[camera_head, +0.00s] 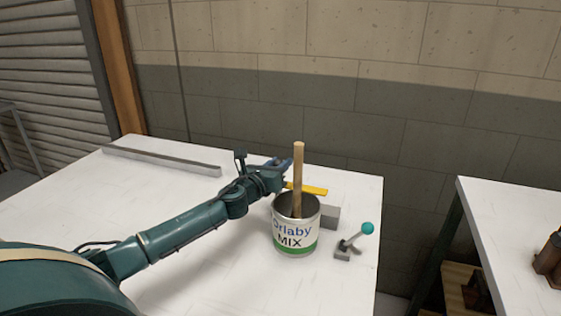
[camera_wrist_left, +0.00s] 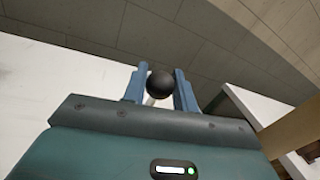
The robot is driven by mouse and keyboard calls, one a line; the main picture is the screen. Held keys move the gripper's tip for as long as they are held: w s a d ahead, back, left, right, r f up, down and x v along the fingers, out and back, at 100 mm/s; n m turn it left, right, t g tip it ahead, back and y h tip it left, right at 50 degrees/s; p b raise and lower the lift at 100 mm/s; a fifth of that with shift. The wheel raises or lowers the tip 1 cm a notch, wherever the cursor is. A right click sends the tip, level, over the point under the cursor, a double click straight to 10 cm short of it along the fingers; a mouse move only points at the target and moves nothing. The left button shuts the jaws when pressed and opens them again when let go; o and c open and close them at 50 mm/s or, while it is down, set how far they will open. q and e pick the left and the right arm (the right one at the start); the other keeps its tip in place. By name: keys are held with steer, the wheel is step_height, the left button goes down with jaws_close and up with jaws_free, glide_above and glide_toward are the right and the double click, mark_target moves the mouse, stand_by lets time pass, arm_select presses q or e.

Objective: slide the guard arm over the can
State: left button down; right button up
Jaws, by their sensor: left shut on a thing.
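A can (camera_head: 296,237) labelled "Orlaby MIX", with a green band, stands upright on the white table. A wooden stick (camera_head: 298,170) rises out of it. A flat yellow bar, seemingly the guard arm (camera_head: 314,190), shows behind the can and the stick; its left part is hidden. My left gripper (camera_head: 281,164) is behind and left of the can. In the left wrist view, a round black knob (camera_wrist_left: 160,84) on a pale rod sits between the two blue fingers, and the gripper is shut on it. Whether the knob joins the yellow bar is hidden. My right gripper is out of view.
A grey block (camera_head: 330,216) stands behind the can. A small metal lever with a teal ball (camera_head: 367,228) stands at its right, near the table's edge. A grey rail (camera_head: 160,160) lies at the back left. A second white table (camera_head: 510,215) is across a gap.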

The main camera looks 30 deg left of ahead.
arm_select(q)
steer(key=shift+s+d, duration=0.15)
steer(key=shift+s, duration=0.7)
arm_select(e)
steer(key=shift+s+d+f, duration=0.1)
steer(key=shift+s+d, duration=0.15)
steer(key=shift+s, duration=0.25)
arm_select(q)
steer(key=c, duration=1.1)
jaws_free()
steer(key=shift+w, duration=0.2)
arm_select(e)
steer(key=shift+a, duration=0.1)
arm_select(q)
steer(key=shift+s, duration=0.15)
steer(key=s, duration=0.4)
steer(key=s+b, duration=0.1)
steer(key=s, duration=0.8)
steer(key=shift+d+b, duration=0.25)
steer(key=shift+b, duration=0.05)
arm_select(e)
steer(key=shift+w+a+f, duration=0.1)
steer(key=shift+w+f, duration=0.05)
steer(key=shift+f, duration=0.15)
